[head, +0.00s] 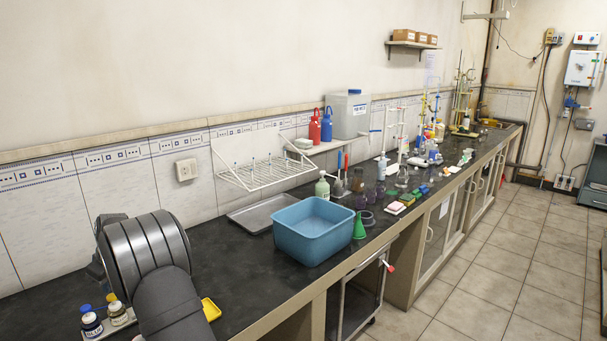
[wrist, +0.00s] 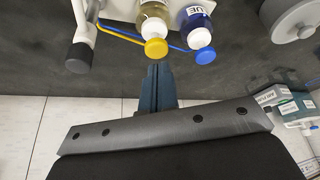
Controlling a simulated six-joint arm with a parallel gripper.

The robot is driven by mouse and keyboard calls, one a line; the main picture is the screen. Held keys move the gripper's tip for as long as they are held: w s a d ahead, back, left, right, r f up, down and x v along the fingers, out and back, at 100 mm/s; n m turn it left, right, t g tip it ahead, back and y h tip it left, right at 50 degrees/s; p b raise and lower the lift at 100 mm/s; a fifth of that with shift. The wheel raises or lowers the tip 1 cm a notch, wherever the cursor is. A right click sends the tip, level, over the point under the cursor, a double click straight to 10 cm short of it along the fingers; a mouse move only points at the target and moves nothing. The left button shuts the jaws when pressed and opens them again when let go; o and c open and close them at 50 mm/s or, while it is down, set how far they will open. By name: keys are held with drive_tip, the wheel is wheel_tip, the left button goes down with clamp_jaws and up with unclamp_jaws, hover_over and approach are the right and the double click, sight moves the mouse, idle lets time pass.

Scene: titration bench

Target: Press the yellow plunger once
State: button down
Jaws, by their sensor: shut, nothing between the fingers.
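The yellow plunger (wrist: 156,48) is a round cap on a bottle with pale yellow-brown contents, in the upper middle of the wrist view. A thin yellow spout runs from it to the left. In the head view the yellow plunger (head: 111,297) shows at the lower left. My gripper (wrist: 158,67) is shut and empty. Its fingertips appear just below the yellow plunger in the wrist picture; I cannot tell whether they touch it. In the head view my arm hides the gripper.
A bottle with a blue plunger (wrist: 205,56) stands close beside the yellow one, with a blue spout. Both bottles stand on a white base (head: 120,323). A small yellow tray (head: 211,309) and a blue basin (head: 313,238) are farther right on the dark bench.

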drive_tip(key=shift+f, duration=1.4)
drive_tip(key=shift+r, duration=1.35)
wheel_tip(320, 180, up, 6)
idle(0.4)
drive_tip(key=shift+f, duration=3.65)
